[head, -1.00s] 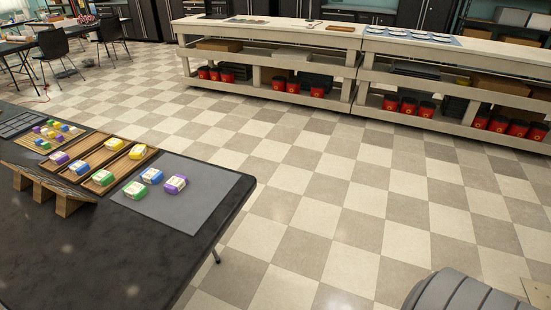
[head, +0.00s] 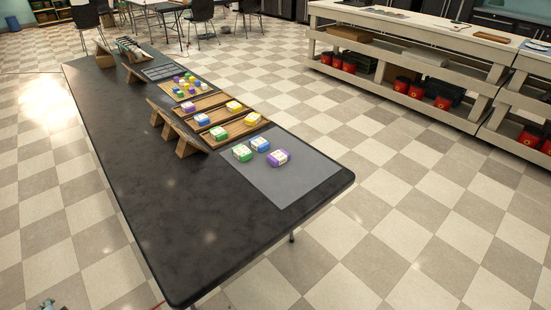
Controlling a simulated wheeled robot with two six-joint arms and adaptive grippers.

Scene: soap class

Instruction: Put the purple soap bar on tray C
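A purple soap bar (head: 279,157) lies on the grey mat (head: 300,183) near the right end of the black table, beside a blue bar (head: 260,145) and a green bar (head: 242,153). Beyond the mat are three wooden trays side by side. The nearest tray (head: 233,131) holds a green bar and a yellow bar. The middle tray (head: 218,113) holds a blue bar and a yellow bar. The farthest tray (head: 209,101) holds another purple bar (head: 187,107). I cannot read tray letters. A small grey piece at the bottom left edge may be my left gripper; my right gripper is out of view.
Wooden stands (head: 183,142) stand along the trays' left side. A board of small coloured soaps (head: 185,86) lies farther back. The table's (head: 200,225) near surface is bare. Checkered floor is open around it; a white shelf counter (head: 420,45) stands at the right.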

